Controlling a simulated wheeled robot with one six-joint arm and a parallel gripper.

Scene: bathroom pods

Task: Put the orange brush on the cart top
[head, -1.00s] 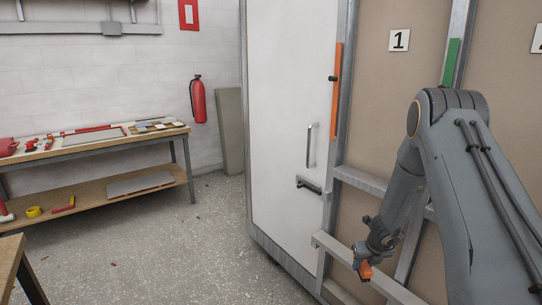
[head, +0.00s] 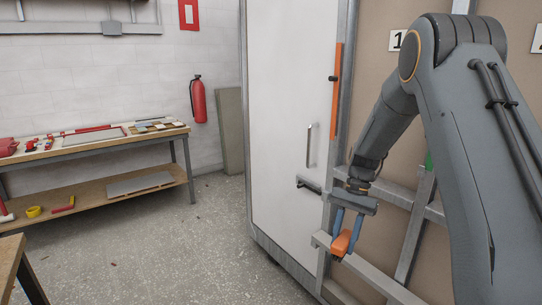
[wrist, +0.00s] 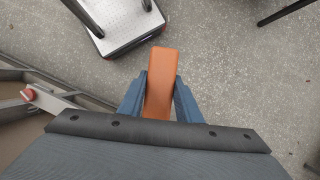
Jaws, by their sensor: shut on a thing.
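My gripper (head: 346,236) is shut on the orange brush (head: 341,243) and holds it in the air in front of the frame of pod 1. In the wrist view the orange brush (wrist: 160,84) sticks out from between the two blue fingers (wrist: 157,92). Only its smooth orange block shows; I cannot see any bristles. At the top of the wrist view is a low platform with a pale speckled top and dark edge (wrist: 118,18), possibly the cart top or my own base; I cannot tell which. No cart is clearly seen in the head view.
Pod 1 has a white door (head: 285,130) with a handle, and a metal rail (head: 372,272) runs below my gripper. A workbench (head: 95,145) with tools stands at the left by the wall. A table corner (head: 12,262) shows at lower left.

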